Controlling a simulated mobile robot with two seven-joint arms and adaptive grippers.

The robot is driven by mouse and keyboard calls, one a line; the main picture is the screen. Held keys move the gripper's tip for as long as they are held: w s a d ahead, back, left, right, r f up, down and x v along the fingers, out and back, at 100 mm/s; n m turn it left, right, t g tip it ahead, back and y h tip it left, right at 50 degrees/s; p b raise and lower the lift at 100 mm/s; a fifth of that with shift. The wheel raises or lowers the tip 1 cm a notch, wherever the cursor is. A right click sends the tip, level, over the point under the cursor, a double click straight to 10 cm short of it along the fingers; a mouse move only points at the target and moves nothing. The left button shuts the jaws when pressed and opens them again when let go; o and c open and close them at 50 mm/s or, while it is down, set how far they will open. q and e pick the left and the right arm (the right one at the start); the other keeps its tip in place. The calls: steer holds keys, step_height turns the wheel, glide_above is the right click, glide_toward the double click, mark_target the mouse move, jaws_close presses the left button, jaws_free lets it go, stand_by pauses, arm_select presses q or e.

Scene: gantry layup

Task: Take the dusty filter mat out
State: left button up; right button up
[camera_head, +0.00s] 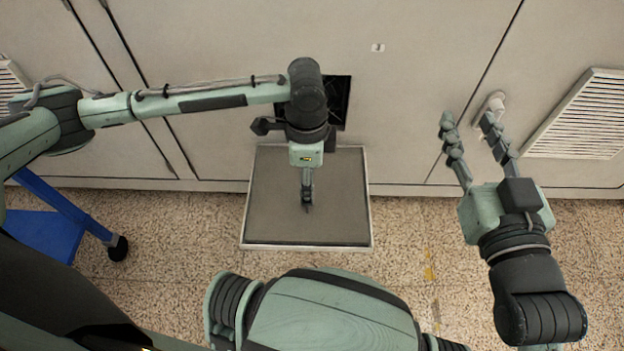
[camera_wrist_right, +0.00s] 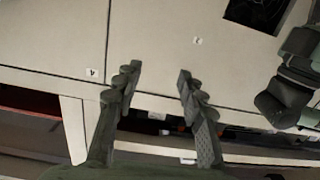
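A flat grey mat (camera_head: 270,215), which looks like the filter mat, lies within a thin pale frame (camera_head: 371,225) below a dark square opening (camera_head: 342,92) in the cabinet front. The opening also shows in the right wrist view (camera_wrist_right: 262,10). My left gripper (camera_head: 307,205) points down over the mat. Its fingers are seen edge-on, so I cannot tell whether they hold or touch it. My left arm partly hides the opening. My right gripper (camera_head: 467,119) is open and empty, right of the opening; its spread fingers show in the right wrist view (camera_wrist_right: 158,75).
Pale cabinet doors (camera_head: 420,60) fill the background. Slatted vents stand at right (camera_head: 587,115) and far left (camera_head: 10,85). A white knob-like part (camera_head: 492,103) is by my right fingers. A blue wheeled item (camera_head: 45,235) stands at left. The speckled floor (camera_head: 410,230) right of the frame is clear.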

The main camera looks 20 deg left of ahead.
mark_target(337, 215)
arm_select(q)
steer(key=shift+s+f, duration=0.2)
steer(key=shift+f, duration=0.7)
step_height(337, 215, down, 4)
steer(key=shift+f+b, duration=0.2)
steer(key=shift+b, duration=0.75)
steer(key=shift+f, duration=0.15)
arm_select(e)
step_height(337, 215, up, 9)
steer(key=s+a+t+y, duration=0.2)
steer(key=t, duration=0.2)
steer(key=shift+s+a+t+y, duration=0.2)
steer(key=shift+s+t+y, duration=0.1)
steer(key=shift+y, duration=0.1)
arm_select(q)
steer(key=shift+c, duration=0.4)
steer(key=c, duration=1.1)
arm_select(e)
steer(key=shift+f, duration=0.1)
